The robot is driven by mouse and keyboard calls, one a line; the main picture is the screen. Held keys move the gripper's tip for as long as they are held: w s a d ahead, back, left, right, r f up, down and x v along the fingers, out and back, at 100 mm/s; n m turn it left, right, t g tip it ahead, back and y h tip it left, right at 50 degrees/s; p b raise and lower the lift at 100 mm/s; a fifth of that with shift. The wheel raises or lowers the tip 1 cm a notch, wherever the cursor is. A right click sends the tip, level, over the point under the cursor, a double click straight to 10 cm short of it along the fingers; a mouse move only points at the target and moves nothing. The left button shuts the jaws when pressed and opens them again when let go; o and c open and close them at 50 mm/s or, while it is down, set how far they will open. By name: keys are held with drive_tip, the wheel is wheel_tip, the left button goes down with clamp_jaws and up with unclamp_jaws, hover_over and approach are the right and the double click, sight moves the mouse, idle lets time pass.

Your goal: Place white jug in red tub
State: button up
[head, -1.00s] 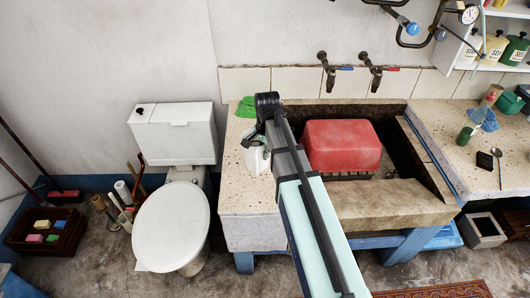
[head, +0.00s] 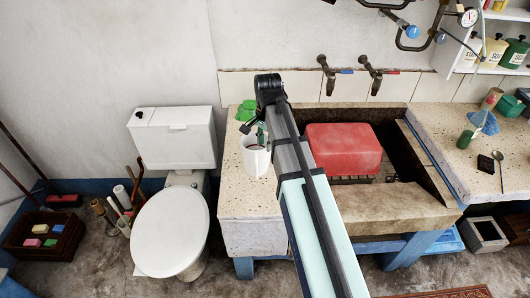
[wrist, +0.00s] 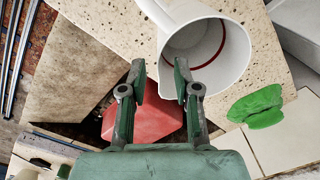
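The white jug (head: 257,160) stands on the speckled stone ledge left of the trough basin, its mouth up. My gripper (head: 262,136) is above the jug's rim. In the wrist view my gripper (wrist: 160,75) is open, with a gap between its fingers; the right fingertip overlaps the jug's near rim, and contact is unclear. The red tub (head: 343,150) sits in the basin, a broad closed face upward. It shows partly behind the fingers in the wrist view (wrist: 146,118).
A green cloth (head: 246,110) lies on the ledge behind the jug. Two taps (head: 372,72) hang over the basin from the wall. A toilet (head: 172,225) stands to the left. The right ledge holds a bottle, brush and small items.

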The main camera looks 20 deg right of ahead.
wheel_tip(320, 180, up, 4)
drive_tip(key=shift+r, duration=0.25)
drive_tip(key=shift+o, duration=1.1)
drive_tip(key=shift+r, duration=0.35)
